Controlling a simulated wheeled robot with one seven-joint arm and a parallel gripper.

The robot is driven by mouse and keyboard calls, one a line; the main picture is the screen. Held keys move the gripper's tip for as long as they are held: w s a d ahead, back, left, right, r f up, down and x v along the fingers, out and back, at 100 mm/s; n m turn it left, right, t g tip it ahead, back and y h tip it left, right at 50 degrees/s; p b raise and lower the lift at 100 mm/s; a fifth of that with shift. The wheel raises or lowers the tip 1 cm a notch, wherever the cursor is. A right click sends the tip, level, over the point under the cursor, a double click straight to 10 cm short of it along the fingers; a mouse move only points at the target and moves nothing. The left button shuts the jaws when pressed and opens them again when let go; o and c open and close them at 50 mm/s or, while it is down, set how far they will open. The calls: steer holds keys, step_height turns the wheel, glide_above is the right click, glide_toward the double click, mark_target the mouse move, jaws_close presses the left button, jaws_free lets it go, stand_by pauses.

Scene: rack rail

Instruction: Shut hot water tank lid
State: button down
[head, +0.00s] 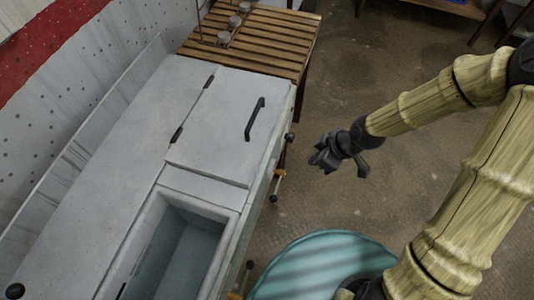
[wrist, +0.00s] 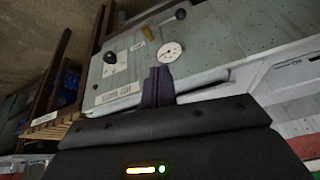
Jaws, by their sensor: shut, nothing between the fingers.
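The hot water tank's grey lid (head: 222,125) lies flat, or nearly flat, on the counter in the head view. Dark hinges sit on its left edge and a black bar handle (head: 255,118) near its right edge. Any small gap under the lid is too fine to tell. My gripper (head: 325,160) is to the right of the counter, over the floor, apart from the lid and handle. In the wrist view its fingers (wrist: 157,84) are together and empty, in front of the tank's front panel (wrist: 205,55) with a round gauge (wrist: 171,52).
An open rectangular basin (head: 188,250) is sunk in the counter nearer me. A slatted wooden rack (head: 265,40) adjoins the far end. Valve levers (head: 279,175) stick out from the front. A round teal striped object (head: 320,267) stands on the floor. Floor beyond my gripper is clear.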

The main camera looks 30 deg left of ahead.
steer(key=d+r+m+t+h, duration=0.1)
steer(key=d+r+m, duration=0.3)
steer(key=d+m, duration=0.2)
steer(key=s+d+r+m+t+h, duration=0.1)
steer(key=d+r+m, duration=0.3)
steer(key=d, duration=0.5)
steer(key=d+r+m+t+h, duration=0.1)
steer(key=d+r+m+h, duration=0.1)
steer(key=d+r+m, duration=0.3)
steer(key=d+m, duration=0.2)
steer(key=shift+s+d+m+h, duration=0.15)
steer(key=shift+d+m+h, duration=0.25)
steer(key=shift+r, duration=0.1)
